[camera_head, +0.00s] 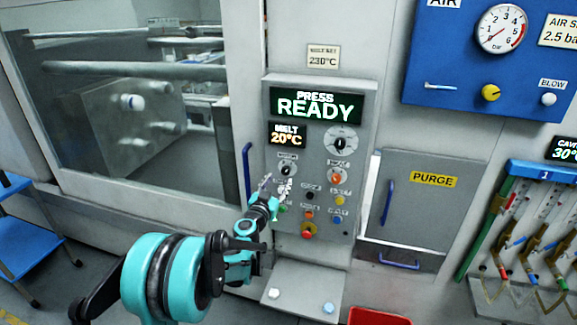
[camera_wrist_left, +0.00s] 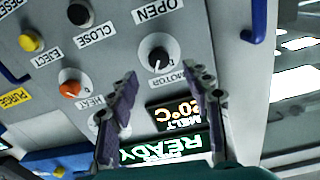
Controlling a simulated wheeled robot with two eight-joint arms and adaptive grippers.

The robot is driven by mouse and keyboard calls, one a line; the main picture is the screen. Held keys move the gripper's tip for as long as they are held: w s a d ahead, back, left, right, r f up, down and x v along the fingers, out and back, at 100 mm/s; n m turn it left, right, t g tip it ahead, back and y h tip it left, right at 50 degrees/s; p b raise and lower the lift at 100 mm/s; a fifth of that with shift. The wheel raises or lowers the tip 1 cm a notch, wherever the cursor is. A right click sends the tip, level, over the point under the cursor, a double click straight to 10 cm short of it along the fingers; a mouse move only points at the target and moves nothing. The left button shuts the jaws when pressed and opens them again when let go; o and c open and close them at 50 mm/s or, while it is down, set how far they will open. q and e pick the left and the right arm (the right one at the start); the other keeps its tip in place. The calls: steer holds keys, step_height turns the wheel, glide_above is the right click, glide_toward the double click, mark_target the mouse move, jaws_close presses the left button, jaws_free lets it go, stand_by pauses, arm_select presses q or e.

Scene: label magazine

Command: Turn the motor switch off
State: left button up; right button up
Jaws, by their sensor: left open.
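The motor switch (camera_head: 286,170) is a black rotary knob on the grey control panel (camera_head: 370,95), under the MELT display. In the left wrist view, which is upside down, the motor switch (camera_wrist_left: 155,52) shows a white mark on the side toward its MOTOR label (camera_wrist_left: 172,78). My left gripper (camera_head: 274,186) is in front of the panel just below the knob. In the left wrist view the fingers of my left gripper (camera_wrist_left: 164,76) are spread, with the knob beyond and between their tips. Nothing is between them; contact with the panel cannot be told. My right gripper is out of view.
The orange heat knob (camera_head: 335,178) is to the right of the motor switch, with several push buttons below. A blue door handle (camera_head: 247,172) stands close on the left. The display (camera_head: 315,106) reads PRESS READY. A shelf (camera_head: 318,287) juts out below the panel.

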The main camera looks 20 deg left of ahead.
mark_target(285, 172)
arm_select(q)
steer(key=w, duration=0.6)
steer(key=shift+w+d, duration=0.25)
steer(key=shift+c, duration=0.3)
jaws_close()
